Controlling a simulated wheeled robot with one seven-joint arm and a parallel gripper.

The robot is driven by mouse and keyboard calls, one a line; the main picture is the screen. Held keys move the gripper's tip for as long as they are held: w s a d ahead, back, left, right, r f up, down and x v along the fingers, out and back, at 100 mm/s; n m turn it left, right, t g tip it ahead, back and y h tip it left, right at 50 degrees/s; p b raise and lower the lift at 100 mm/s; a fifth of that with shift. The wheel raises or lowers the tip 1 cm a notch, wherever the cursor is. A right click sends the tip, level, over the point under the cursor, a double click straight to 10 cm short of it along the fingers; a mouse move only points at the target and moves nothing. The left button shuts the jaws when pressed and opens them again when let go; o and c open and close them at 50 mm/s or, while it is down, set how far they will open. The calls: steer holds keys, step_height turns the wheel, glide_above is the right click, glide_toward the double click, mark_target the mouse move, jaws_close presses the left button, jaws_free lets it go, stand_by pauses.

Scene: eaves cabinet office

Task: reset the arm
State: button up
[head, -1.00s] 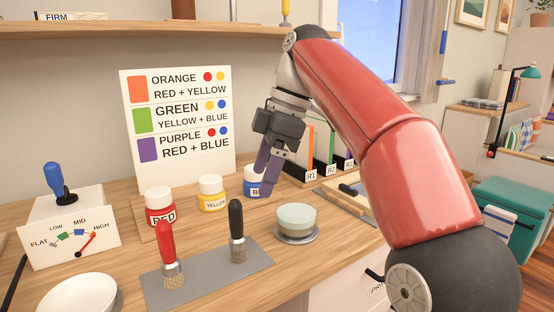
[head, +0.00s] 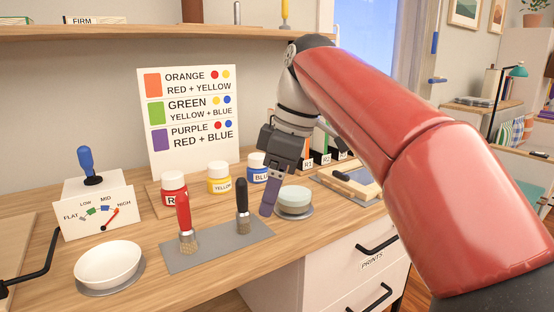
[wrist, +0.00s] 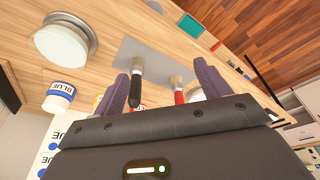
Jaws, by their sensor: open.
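My gripper (head: 270,198) hangs at the end of my red arm, above the desk, between the black-handled brush and the pale green round pad. In the wrist view its two purple fingers (wrist: 165,85) are spread apart with nothing held between them. The black-handled brush (head: 242,205) and the red-handled brush (head: 185,225) stand upright on a grey mat (head: 215,248). They also show beyond the fingers in the wrist view, the black handle (wrist: 136,90) and the red handle (wrist: 179,97).
Red (head: 174,188), yellow (head: 219,178) and blue (head: 257,168) paint jars stand behind the brushes. A pale green pad (head: 294,196) sits on a round base close right of my gripper. A white bowl (head: 108,264), a dial box (head: 98,212) and a colour chart (head: 190,120) are also on the desk.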

steer(key=s+d+f+m+t+h, duration=0.1)
steer(key=s+d+f+m+t, duration=0.1)
steer(key=s+d+f+m, duration=0.6)
steer(key=s+d+f+m+t+h, duration=0.2)
steer(key=s+d+f+m, duration=0.5)
steer(key=f, duration=0.6)
steer(key=shift+s+d+f+m+t, duration=0.4)
steer(key=shift+s+m, duration=0.2)
steer(key=shift+s, duration=0.4)
